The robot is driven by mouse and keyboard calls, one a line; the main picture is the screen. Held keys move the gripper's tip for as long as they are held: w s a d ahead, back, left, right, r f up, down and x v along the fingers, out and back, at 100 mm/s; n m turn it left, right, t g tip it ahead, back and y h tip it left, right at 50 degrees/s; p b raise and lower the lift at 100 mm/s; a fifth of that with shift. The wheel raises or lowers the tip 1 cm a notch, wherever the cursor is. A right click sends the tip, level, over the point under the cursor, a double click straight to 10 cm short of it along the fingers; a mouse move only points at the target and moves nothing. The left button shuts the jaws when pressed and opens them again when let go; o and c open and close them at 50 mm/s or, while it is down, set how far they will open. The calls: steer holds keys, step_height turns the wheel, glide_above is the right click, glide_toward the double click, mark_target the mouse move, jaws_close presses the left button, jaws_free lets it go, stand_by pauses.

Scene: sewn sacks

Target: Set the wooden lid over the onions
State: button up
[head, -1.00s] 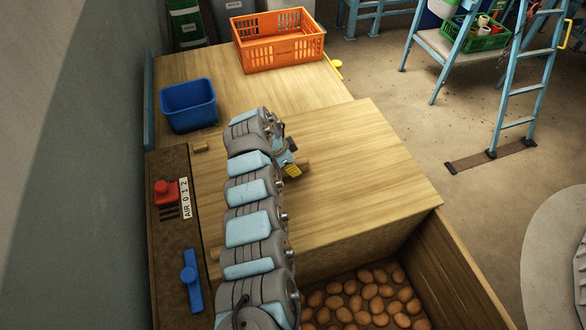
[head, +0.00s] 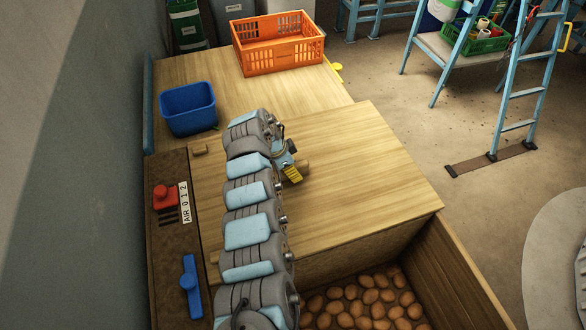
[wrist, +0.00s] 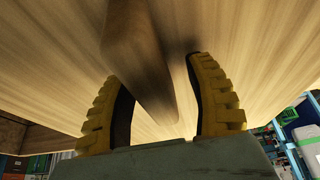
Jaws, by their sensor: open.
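The wooden lid (head: 365,170) is a wide pale board lying flat at the back of the onion bin. The onions (head: 372,297) show in the open front part of the bin, in front of the lid's edge. My gripper (head: 290,171) is at the lid's wooden handle bar (head: 304,166), partly hidden by my arm in the head view. In the wrist view my gripper (wrist: 157,70) has its yellow fingers open, one on each side of the handle bar (wrist: 138,62). The bar lies between them with gaps visible; I cannot tell any contact.
A blue tub (head: 188,109) and an orange crate (head: 278,42) stand on the wooden table behind the lid. A red knob (head: 165,194) and a blue lever (head: 190,285) sit on the left side panel. A blue ladder (head: 517,90) stands on the floor at right.

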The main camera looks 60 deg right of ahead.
steer(key=v, duration=1.1)
steer(key=shift+a+r, duration=0.1)
steer(key=shift+r, duration=0.3)
